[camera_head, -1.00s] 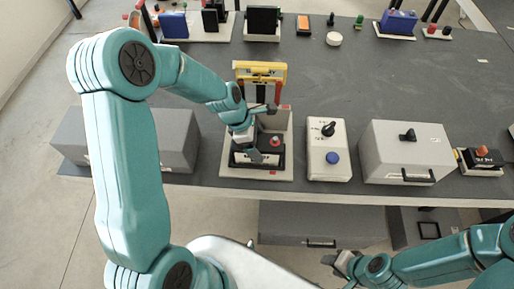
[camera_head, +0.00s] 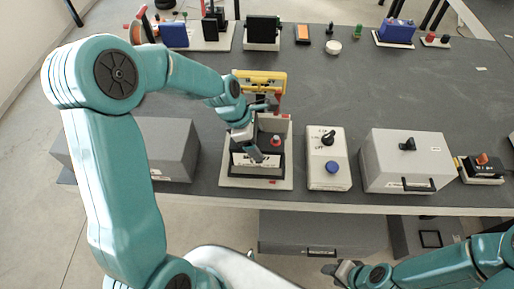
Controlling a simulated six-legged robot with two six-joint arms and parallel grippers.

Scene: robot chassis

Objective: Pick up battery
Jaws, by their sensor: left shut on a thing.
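A black block with a red knob and a white label (camera_head: 256,160), which I take for the battery, is at the white base (camera_head: 230,183) near the table's front edge. My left gripper (camera_head: 265,132) has one finger at the block's front and one behind it, shut on it. The gripper hides part of the block, so I cannot tell whether it is clear of the base. A yellow frame (camera_head: 259,78) with red parts stands just behind the gripper. My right gripper (camera_head: 343,270) is low at the bottom, in front of the table; its fingers are unclear.
A grey box (camera_head: 172,150) stands left of the base. A white switch box (camera_head: 327,175) and a light grey lidded box (camera_head: 408,160) stand to the right. Several small devices line the back edge. The middle of the grey table (camera_head: 400,90) is clear.

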